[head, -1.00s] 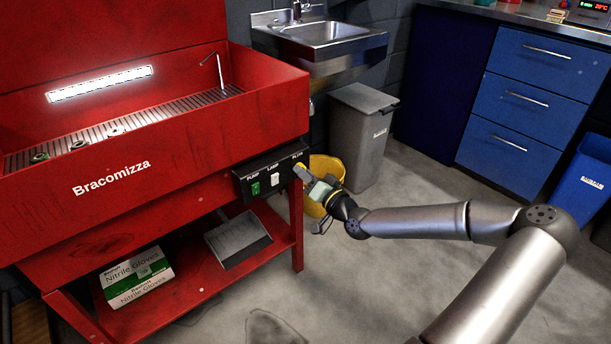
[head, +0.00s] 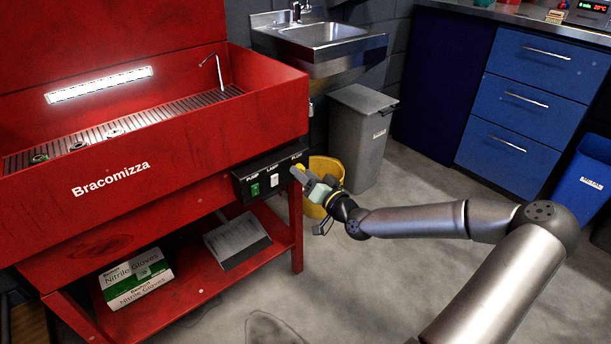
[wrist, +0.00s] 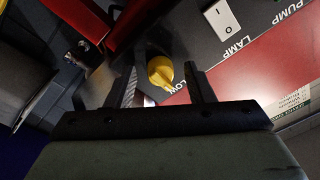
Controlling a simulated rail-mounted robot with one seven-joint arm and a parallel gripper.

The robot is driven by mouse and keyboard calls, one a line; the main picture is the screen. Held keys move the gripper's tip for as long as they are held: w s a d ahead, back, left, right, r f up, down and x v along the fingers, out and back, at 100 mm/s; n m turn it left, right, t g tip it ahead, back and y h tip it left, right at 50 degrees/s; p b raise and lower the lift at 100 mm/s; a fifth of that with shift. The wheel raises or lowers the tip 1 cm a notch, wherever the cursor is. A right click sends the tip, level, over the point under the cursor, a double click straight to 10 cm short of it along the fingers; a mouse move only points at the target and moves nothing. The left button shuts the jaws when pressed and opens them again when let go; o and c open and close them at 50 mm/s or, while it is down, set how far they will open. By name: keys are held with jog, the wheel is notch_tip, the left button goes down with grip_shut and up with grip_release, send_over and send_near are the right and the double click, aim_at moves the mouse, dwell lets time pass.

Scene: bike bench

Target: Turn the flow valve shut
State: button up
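The flow valve is a yellow knob (wrist: 160,71) on the black control panel, beside the partly hidden FLOW label in the wrist view. My gripper (wrist: 163,88) is open, with one dark finger on each side of the knob. Gaps show between the knob and both fingers, so it does not look clamped. How deep the fingertips reach past the knob is hard to tell.
The panel also carries a white lamp switch (wrist: 223,19) and a green pump switch (head: 255,189). The red washer basin (head: 270,110) stands above it. A yellow bucket (head: 330,170) and a grey bin (head: 358,135) are behind my gripper. The floor in front is clear.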

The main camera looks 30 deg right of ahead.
jog(key=p+v, duration=0.4)
jog(key=v, duration=1.3)
jog(key=shift+s, duration=0.25)
jog(key=shift+d+r, duration=0.1)
